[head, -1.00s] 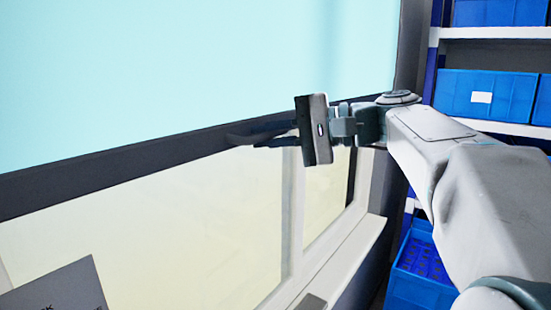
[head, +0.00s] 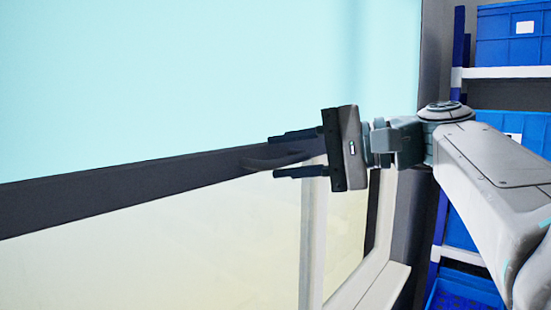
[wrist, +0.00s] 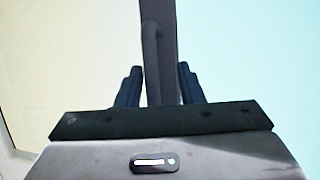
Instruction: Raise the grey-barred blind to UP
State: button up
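The blind is a pale blue sheet (head: 200,80) with a dark grey bar (head: 90,193) along its lower edge, hanging partway down a window. A dark curved handle (head: 262,164) sticks out from the bar towards its right end. My gripper (head: 275,155) is open, with one finger above the handle and one below it. In the wrist view the bar (wrist: 158,20) and handle (wrist: 152,60) lie between the two spread fingers (wrist: 158,80). Neither finger appears to touch the handle.
Below the bar is a cream window pane (head: 150,260) with a pale upright frame post (head: 311,240). A white sill (head: 375,290) runs at lower right. A shelf with blue crates (head: 515,35) stands behind my arm on the right.

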jog(key=shift+d+f, duration=0.1)
jog(key=shift+s+d, duration=0.1)
jog(key=shift+d, duration=0.35)
jog(key=b+v, duration=0.2)
jog(key=v, duration=1.1)
jog(key=shift+a, duration=0.15)
jog(key=w+a+f+m+g+h+b, duration=0.1)
jog(key=a+f+h, duration=0.2)
jog(key=f, duration=0.8)
jog(key=w+a+f+m+h+b, duration=0.1)
jog(key=a+f+h, duration=0.15)
jog(key=f, duration=0.95)
jog(key=s+d+f+n+h, duration=0.1)
jog(key=s+f+n+h, duration=0.2)
jog(key=f, duration=0.8)
jog(key=s+d+f+n+g+h+b, duration=0.1)
jog(key=s+f+n+h, duration=0.3)
jog(key=f, duration=0.8)
jog(key=shift+s+h, duration=0.55)
jog(key=shift+h, duration=0.7)
